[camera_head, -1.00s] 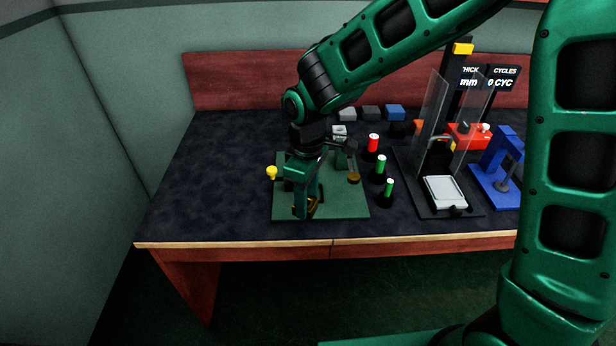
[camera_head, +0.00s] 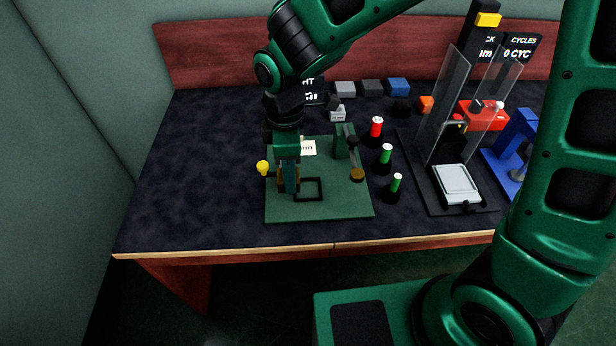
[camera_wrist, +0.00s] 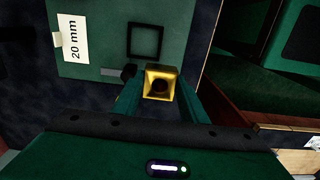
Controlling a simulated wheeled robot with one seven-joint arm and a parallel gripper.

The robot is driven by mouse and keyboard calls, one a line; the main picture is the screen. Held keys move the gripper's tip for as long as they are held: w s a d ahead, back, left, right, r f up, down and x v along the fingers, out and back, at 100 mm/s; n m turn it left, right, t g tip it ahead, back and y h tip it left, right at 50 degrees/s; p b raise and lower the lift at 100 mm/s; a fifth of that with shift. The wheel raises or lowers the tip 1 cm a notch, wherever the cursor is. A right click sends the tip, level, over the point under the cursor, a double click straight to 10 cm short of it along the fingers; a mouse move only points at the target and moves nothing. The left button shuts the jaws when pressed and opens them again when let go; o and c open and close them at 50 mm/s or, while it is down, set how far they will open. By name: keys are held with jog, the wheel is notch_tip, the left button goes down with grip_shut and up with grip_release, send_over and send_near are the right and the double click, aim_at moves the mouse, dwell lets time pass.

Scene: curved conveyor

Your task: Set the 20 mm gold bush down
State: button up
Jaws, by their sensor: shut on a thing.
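My gripper (camera_wrist: 158,86) is shut on the gold bush (camera_wrist: 160,72), a square gold block with a dark round hole, seen between the fingers in the wrist view. In the head view my gripper (camera_head: 288,190) points down over the left part of the green plate (camera_head: 335,208); the bush is mostly hidden there by the fingers. A black square outline (camera_head: 309,180) on the plate lies just right of the gripper and is empty. It also shows in the wrist view (camera_wrist: 145,25). A white "20 mm" label (camera_wrist: 73,38) lies on the plate. Whether the bush touches the plate I cannot tell.
A yellow knob (camera_head: 263,168) stands at the plate's left edge, and a dark post with a brass-coloured disc (camera_head: 357,175) at its right. Red-topped (camera_head: 376,127) and green-topped (camera_head: 386,153) cylinders stand to the right, before a clear-walled stand (camera_head: 456,182). The table's left is clear.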

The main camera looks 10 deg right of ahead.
jog(key=w+d+f, duration=0.1)
jog(key=w+d, duration=0.1)
jog(key=w+d+f, duration=0.1)
jog(key=d+f, duration=0.1)
jog(key=shift+w+d+f, duration=0.2)
jog(key=shift+w+f, duration=0.1)
jog(key=shift+w, duration=0.1)
jog(key=shift+f, duration=2.05)
jog(key=shift+f, duration=0.1)
jog(key=o, duration=1.3)
notch_tip(320, 180, up, 12)
